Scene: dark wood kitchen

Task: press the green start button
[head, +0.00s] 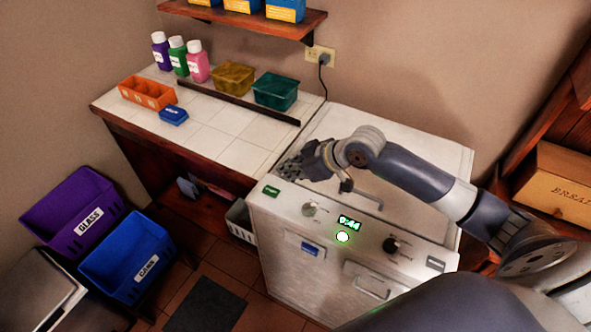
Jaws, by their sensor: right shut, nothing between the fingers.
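The white machine (300,245) stands in the middle with a control panel along its upper front. A round button (342,237) glows white and green on the panel, just below a green digital display (349,222). My right gripper (290,168) is shut and empty. It shows over the left part of the machine's top, up and to the left of the glowing button and apart from it. My arm crosses above the top from the right and leaves the button in clear view. My left gripper is not in view.
A dark knob (390,245) and a pale knob (309,209) flank the button. A metal handle (362,194) stands on the machine's top. A tiled counter (225,125) with bottles and bins adjoins at left. A bread box (555,185) is at right.

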